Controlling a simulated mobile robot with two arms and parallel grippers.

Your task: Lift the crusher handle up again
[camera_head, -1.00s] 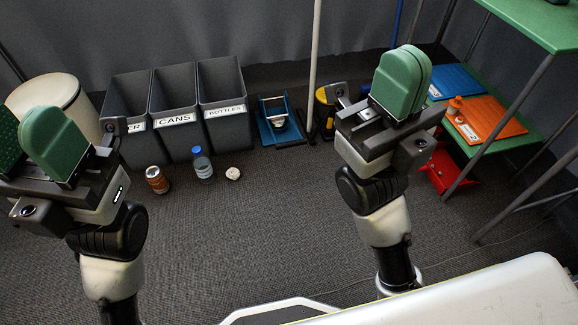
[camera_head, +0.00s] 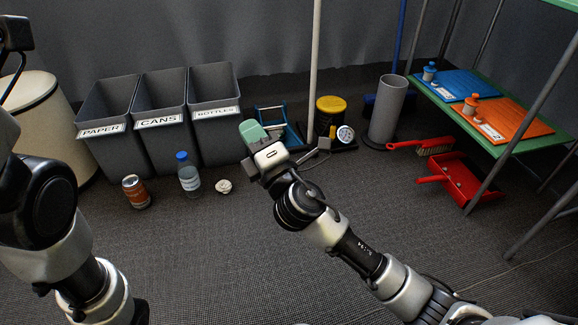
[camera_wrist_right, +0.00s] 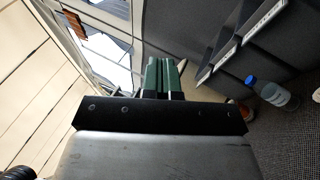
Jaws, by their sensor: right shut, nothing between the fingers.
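The can crusher (camera_head: 292,134), a small blue frame, stands on the floor right of the bins in the head view. My right gripper partly covers its lower front. A crossbar shows near its top, but I cannot tell clearly how its handle stands. My right gripper (camera_head: 252,132) is in front of the crusher, its green fingers shut and empty; I cannot tell whether they touch it. In the right wrist view the two green fingers (camera_wrist_right: 163,77) lie side by side, and the crusher is not recognisable there. My left arm shows at the left edge, its fingers out of frame.
Bins labelled PAPER (camera_head: 103,130), CANS (camera_head: 160,121) and BOTTLES (camera_head: 216,113) stand at the back left. A pole (camera_head: 314,60) rises right of the crusher. A red dustpan (camera_head: 463,183) lies right.

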